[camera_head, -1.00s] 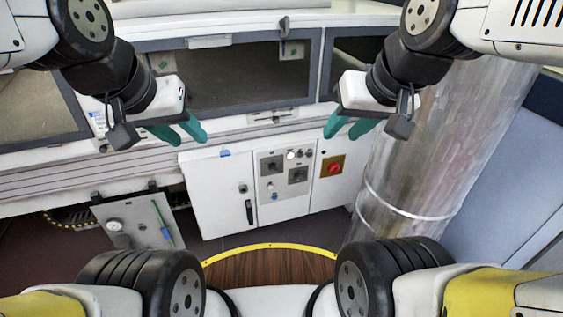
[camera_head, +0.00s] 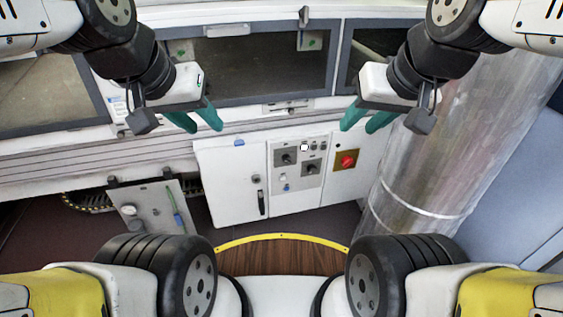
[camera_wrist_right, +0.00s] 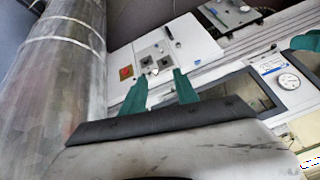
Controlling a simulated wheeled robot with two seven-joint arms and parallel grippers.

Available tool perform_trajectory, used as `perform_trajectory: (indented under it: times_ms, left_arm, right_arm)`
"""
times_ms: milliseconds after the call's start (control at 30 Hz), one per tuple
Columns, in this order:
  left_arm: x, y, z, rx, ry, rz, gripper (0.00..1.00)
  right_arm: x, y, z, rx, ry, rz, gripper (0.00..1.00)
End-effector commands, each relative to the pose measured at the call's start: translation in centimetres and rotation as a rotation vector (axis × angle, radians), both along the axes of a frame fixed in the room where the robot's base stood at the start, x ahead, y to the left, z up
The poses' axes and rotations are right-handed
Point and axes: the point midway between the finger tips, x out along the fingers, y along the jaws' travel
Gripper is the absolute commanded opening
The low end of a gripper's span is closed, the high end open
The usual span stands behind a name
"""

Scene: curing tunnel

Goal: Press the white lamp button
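The white lamp button (camera_head: 304,147) is a small pale round spot in the top row of the control panel (camera_head: 291,183) on a white cabinet. It also appears as a tiny bright spot in the right wrist view (camera_wrist_right: 154,71). My left gripper (camera_head: 206,129) has teal fingers spread apart and empty, left of the panel in the picture. My right gripper (camera_head: 359,129) is to the right of the button in the picture. In the right wrist view its fingers (camera_wrist_right: 159,75) are apart with nothing between them. Neither gripper appears to touch the panel.
A red knob on a yellow plate (camera_head: 347,160) sits right of the panel. The cabinet door (camera_head: 229,180) has a black handle. A large metal duct (camera_head: 440,150) stands at the right. Tunnel windows (camera_head: 262,62) lie behind the grippers. A small gauge box (camera_head: 150,208) is at lower left.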

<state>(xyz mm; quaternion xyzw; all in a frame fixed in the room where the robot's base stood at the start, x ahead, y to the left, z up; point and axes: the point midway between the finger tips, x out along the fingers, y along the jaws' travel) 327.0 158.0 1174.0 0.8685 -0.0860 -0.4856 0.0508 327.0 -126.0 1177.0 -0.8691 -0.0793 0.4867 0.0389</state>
Motion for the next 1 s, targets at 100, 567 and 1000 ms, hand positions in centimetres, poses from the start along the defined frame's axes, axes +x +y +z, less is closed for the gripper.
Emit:
perform_trajectory:
  times_ms: [100,567,1000]
  left_arm:
    - [0.00,0.00,0.00,0.000,0.000,0.000,0.36]
    - [0.00,0.00,0.00,0.000,0.000,0.000,0.36]
    - [0.00,0.00,0.00,0.000,0.000,0.000,0.36]
  right_arm:
    - [0.00,0.00,0.00,0.000,0.000,0.000,0.36]
    - [0.00,0.00,0.00,0.000,0.000,0.000,0.00]
    - [0.00,0.00,0.00,0.000,0.000,0.000,0.00]
